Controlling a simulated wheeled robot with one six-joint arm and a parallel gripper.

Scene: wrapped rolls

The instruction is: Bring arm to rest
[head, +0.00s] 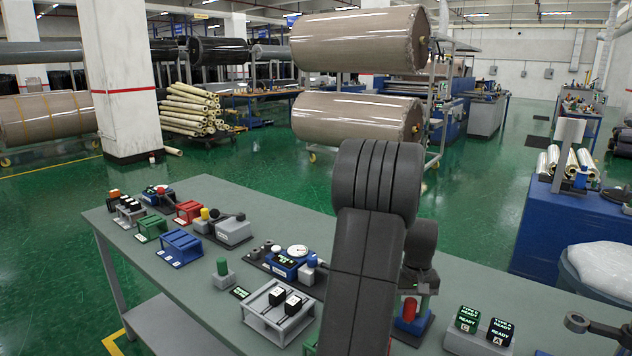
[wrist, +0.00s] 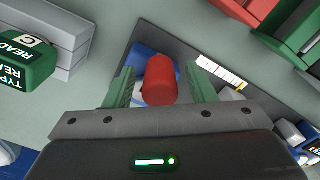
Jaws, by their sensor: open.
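My gripper (wrist: 163,76) is open in the wrist view, its two green fingers spread either side of a red cylinder (wrist: 160,82). Gaps show between the cylinder and both fingers. The cylinder is above a blue base; I cannot tell how far down the fingers reach. In the head view my dark arm rises over the table (head: 300,222) at the centre. The red cylinder (head: 409,309) and its blue base show just right of the arm. My fingers are hard to make out there.
Small fixtures stand along the table: a grey holder with black blocks (head: 277,313), a blue unit with a gauge (head: 285,263), and blue and green racks at left. Green and black READY blocks (head: 468,319) stand at right. Large wrapped rolls (head: 357,115) are behind.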

